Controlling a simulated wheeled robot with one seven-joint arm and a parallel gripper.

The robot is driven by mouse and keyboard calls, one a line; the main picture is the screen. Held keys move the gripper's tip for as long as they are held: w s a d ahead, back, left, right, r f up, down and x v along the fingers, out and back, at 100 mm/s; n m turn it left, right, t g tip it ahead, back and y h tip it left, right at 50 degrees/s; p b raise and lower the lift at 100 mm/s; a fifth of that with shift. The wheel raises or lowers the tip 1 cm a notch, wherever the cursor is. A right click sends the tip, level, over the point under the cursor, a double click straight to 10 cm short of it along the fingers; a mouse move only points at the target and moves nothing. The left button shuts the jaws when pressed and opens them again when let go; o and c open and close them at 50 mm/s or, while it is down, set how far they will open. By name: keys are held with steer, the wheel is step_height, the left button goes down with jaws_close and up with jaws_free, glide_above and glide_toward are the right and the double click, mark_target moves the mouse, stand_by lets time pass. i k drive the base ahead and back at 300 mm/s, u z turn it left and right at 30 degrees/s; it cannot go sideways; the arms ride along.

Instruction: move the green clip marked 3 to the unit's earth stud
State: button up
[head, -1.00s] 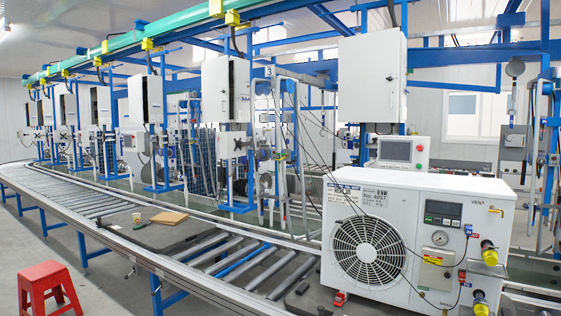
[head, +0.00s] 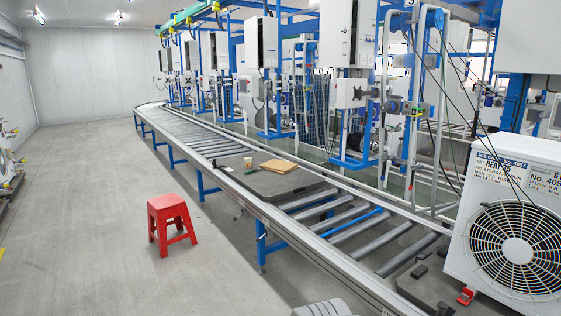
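The white unit (head: 472,240) stands at the right edge on the conveyor, cut off by the frame. Its round fan grille and part of a label reading No. 405 show. Its control panel and right side are out of view, and I see no earth stud on the visible part. A small green thing (head: 415,111) is on the pipe stand behind the conveyor. It is too small to tell whether it is the clip marked 3; no number is readable on it. Dark cables hang above the unit. My gripper is not in view.
The roller conveyor (head: 340,237) runs from the near right to the far left. A cardboard piece (head: 279,166) and a cup (head: 248,163) lie on it. A small red object (head: 467,296) is by the unit's foot. A red stool (head: 170,222) stands on open floor at left.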

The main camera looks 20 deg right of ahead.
mark_target(420, 111)
steer(key=u, duration=0.3)
steer(key=i, duration=1.7)
steer(key=z, duration=0.55)
steer(key=i, duration=1.05)
steer(key=z, duration=1.15)
steer(key=i, duration=0.55)
steer(key=z, duration=0.4)
